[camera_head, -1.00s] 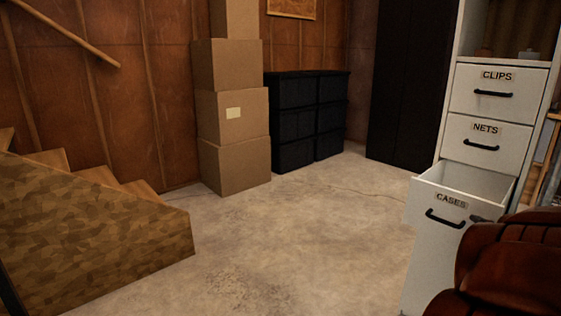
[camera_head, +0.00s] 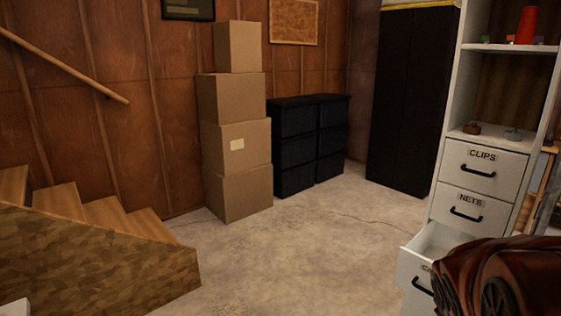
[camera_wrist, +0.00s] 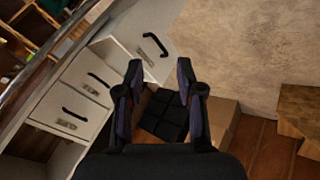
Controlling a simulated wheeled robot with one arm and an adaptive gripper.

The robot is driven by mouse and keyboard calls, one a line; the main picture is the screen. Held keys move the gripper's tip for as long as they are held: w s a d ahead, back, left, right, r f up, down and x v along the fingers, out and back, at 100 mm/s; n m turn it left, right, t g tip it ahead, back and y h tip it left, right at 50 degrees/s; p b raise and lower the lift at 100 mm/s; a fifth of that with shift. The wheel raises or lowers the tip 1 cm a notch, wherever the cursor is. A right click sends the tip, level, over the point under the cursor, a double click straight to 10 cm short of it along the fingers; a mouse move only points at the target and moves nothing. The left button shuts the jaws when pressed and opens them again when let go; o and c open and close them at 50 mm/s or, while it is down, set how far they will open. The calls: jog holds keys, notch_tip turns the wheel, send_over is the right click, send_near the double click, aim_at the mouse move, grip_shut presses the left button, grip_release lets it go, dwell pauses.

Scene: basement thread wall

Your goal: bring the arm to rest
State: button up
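My gripper (camera_wrist: 160,68) shows in the wrist view with its two dark fingers apart and nothing between them. Behind the fingers are the open drawer (camera_wrist: 125,30) and black drawer units (camera_wrist: 165,118). I see no contact between the fingers and the drawer. In the head view, a reddish-brown part of my arm fills the lower right corner. It hides part of the open lower drawer (camera_head: 411,272) and most of its label. My gripper's fingers do not show in the head view.
The white cabinet (camera_head: 450,208) at right has shut CLIPS (camera_head: 484,170) and NETS (camera_head: 468,211) drawers. A red spool (camera_head: 527,24) stands on its upper shelf. Cardboard boxes (camera_head: 235,145) and black drawers (camera_head: 310,145) line the back. Wooden stairs (camera_head: 90,260) are left. The middle floor (camera_head: 300,250) is clear.

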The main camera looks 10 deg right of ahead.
jog(key=s+a+r+g+y+p, duration=0.2)
jog(key=s+a+p, duration=0.4)
jog(key=s+a, duration=0.3)
jog(key=s+a+r+m+g+y+p, duration=0.1)
jog(key=s+a+r+g+y+p, duration=0.2)
jog(key=s+a, duration=0.6)
notch_tip(320, 180, up, 4)
jog(key=a+g+p, duration=0.2)
jog(key=p, duration=0.1)
jog(key=shift+s+a+y, duration=0.15)
jog(key=shift+a+y, duration=0.15)
jog(key=shift+a, duration=0.1)
